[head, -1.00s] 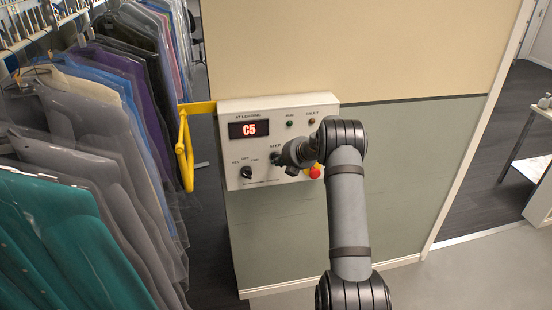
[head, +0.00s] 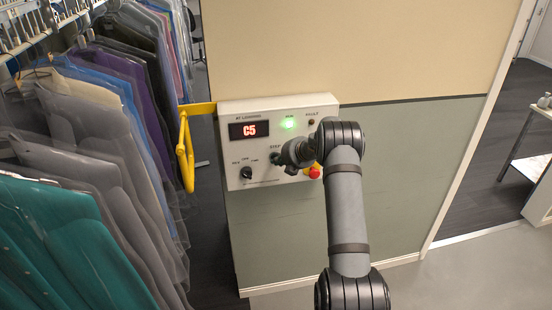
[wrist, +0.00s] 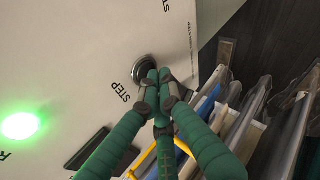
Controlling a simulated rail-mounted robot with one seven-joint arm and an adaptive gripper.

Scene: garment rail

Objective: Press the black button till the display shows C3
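The control panel (head: 262,190) is on the wall, and its red display (head: 249,130) reads C5. The black button, labelled STEP, shows in the wrist view (wrist: 144,64) as a dark disc in a metal ring. My gripper (wrist: 158,76) has its green fingers together with nothing between them. The fingertips are at the lower edge of the button and cover part of it; I cannot tell whether they press it. In the head view my gripper (head: 281,158) is in front of the STEP spot and hides the button.
A green RUN lamp (head: 289,124) is lit; the FAULT lamp (head: 311,122) is dark. A rotary knob (head: 247,173) and a red stop button (head: 314,171) flank my gripper. A yellow bar (head: 185,150) and hanging garments (head: 75,235) are at the left.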

